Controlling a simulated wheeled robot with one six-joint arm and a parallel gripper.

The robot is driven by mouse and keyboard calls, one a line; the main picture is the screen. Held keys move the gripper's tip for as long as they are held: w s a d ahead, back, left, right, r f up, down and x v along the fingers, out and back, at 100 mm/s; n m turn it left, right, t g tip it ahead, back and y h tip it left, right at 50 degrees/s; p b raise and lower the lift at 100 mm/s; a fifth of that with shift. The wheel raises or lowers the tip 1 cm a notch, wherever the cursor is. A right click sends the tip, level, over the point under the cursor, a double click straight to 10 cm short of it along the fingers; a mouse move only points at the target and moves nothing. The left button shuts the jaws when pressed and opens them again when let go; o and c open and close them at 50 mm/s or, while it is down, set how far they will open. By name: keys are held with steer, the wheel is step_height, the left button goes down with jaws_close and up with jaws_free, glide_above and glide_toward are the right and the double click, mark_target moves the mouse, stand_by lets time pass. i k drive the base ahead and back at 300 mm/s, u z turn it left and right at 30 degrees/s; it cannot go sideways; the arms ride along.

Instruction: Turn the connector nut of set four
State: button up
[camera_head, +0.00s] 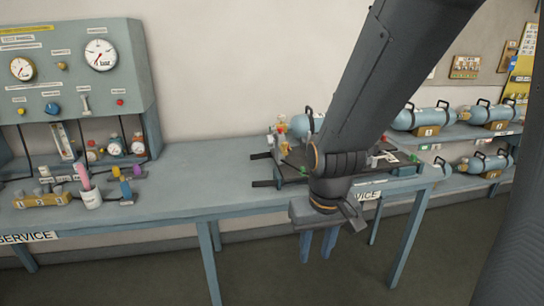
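A blue breathing-set cylinder (302,124) lies at the right end of the bench, largely hidden behind my arm. Brass and coloured fittings (282,127) show at its left end. I cannot read a set number on it, and I cannot make out the connector nut. My gripper (325,218) hangs at the bench's front edge, in front of and below the cylinder in the picture. It appears apart from the fittings.
The bench top (205,165) is clear in its middle. More blue cylinders (421,118) lie on wall shelves at right. A dark rack (292,172) projects leftward near the cylinder.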

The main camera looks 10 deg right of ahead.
mark_target(270, 141)
steer(key=u, duration=1.2)
steer(key=i, duration=0.65)
steer(key=z, duration=0.45)
steer(key=i, duration=0.7)
steer(key=z, duration=0.8)
